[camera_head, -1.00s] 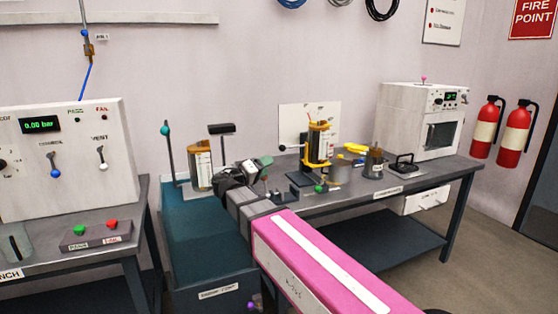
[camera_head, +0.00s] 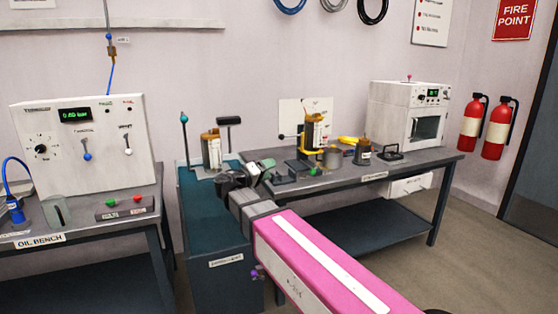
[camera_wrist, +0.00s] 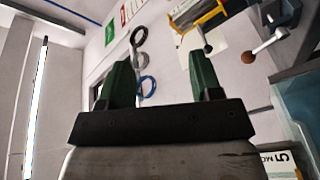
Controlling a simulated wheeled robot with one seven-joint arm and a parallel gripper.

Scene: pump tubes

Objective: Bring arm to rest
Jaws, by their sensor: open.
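My arm, with a pink link, reaches from the bottom right of the head view toward the middle. Past the fingers are the wall and hanging hose coils (camera_wrist: 143,62).
A pump tube (camera_head: 211,150) stands on the cart (camera_head: 215,215). The right bench (camera_head: 350,185) carries a yellow-framed fixture (camera_head: 312,137), a pot (camera_head: 363,152) and a white oven (camera_head: 408,112). A test panel (camera_head: 80,145) stands on the oil bench at left. Floor at right is clear.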

